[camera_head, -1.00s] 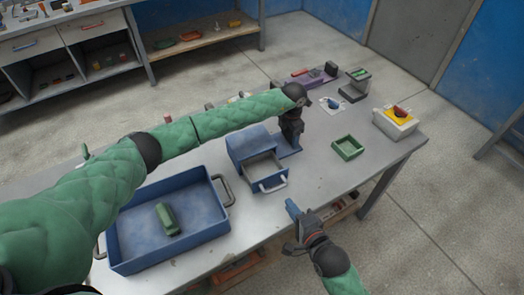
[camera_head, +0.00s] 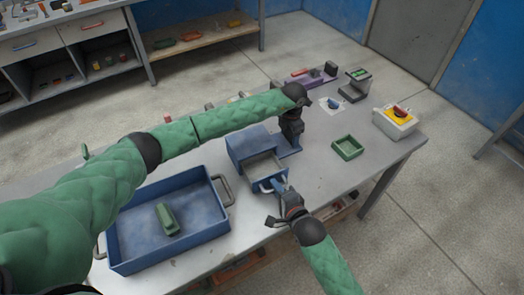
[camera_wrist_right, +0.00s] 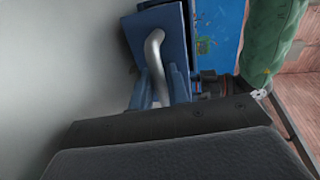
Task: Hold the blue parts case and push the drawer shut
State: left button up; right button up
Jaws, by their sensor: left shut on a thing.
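The blue parts case (camera_head: 247,144) stands on the grey table with its light-lined drawer (camera_head: 264,168) partly out toward the front. My left gripper (camera_head: 290,140) is shut on the case's right side; its fingertips are largely hidden. My right gripper (camera_head: 277,184) is at the drawer's front. In the right wrist view, the blue fingers of my right gripper (camera_wrist_right: 160,88) lie on both sides of the drawer's grey handle (camera_wrist_right: 155,48). Whether they press on it is unclear. The drawer front (camera_wrist_right: 172,22) is just beyond the handle.
A blue tray (camera_head: 118,246) with a green block (camera_head: 167,218) stands left of the case. A small green tray (camera_head: 347,148) is to the right. A box with a yellow top (camera_head: 395,120) stands near the table's right edge.

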grip_shut()
jog(key=x, duration=0.3)
jog(key=r+x, duration=0.1)
jog(key=x, duration=0.2)
jog(key=r+x, duration=0.1)
jog(key=x, duration=0.2)
jog(key=shift+w+a+f, duration=0.1)
jog(key=shift+w, duration=0.1)
grip_release()
jog(key=v, duration=1.2)
